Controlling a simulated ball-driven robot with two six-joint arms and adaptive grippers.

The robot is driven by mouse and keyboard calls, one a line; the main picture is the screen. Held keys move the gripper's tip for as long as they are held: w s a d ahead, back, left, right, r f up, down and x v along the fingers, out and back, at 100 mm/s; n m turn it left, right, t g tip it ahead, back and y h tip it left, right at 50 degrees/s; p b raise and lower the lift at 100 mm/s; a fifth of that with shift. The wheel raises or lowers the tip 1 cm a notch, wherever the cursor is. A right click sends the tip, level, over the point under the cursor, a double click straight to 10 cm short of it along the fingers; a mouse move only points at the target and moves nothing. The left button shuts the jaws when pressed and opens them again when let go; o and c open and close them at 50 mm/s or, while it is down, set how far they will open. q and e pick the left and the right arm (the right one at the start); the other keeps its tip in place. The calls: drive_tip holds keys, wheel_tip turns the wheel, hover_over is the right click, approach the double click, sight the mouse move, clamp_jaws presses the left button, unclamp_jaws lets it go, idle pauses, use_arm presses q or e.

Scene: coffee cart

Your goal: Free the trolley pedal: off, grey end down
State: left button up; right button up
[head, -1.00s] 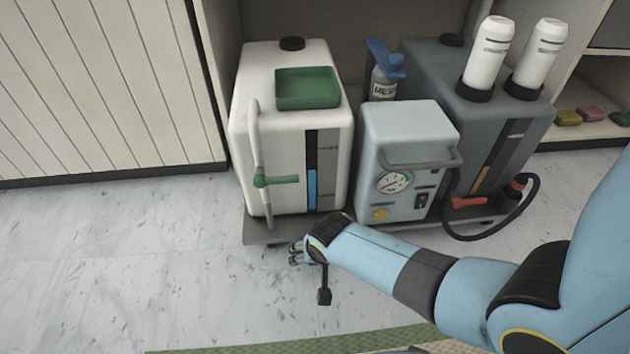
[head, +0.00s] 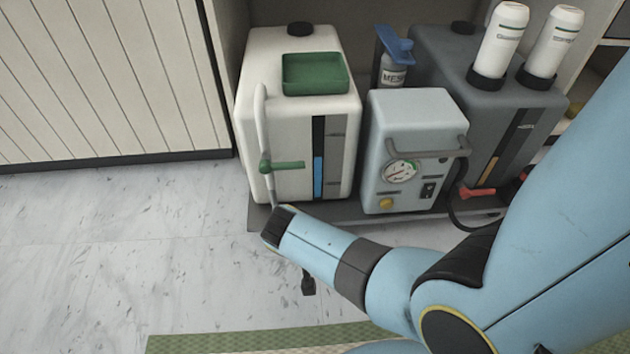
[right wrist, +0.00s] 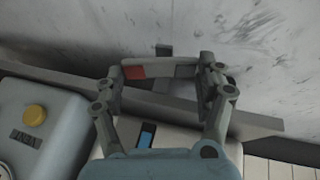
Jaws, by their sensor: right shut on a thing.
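The trolley pedal (right wrist: 184,69) shows in the right wrist view as a short bar with a red end at left and a grey end at right. It sits on a stem at the trolley's edge. I cannot tell which end is lower. My right gripper (right wrist: 163,72) is shut on the pedal, one finger at the red end and one at the grey end. The trolley (head: 352,213) is a low grey platform in the head view. My left gripper is not in view.
The trolley carries a white tank (head: 291,185) with a green tray (head: 315,88), a blue-grey gauge unit (head: 410,115) and a dark grey tank (head: 440,55). A slatted panel (head: 100,80) stands at left. The floor (head: 120,240) before it is clear.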

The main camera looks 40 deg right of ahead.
drive_tip(key=o, duration=1.2)
drive_tip(key=shift+o, duration=0.2)
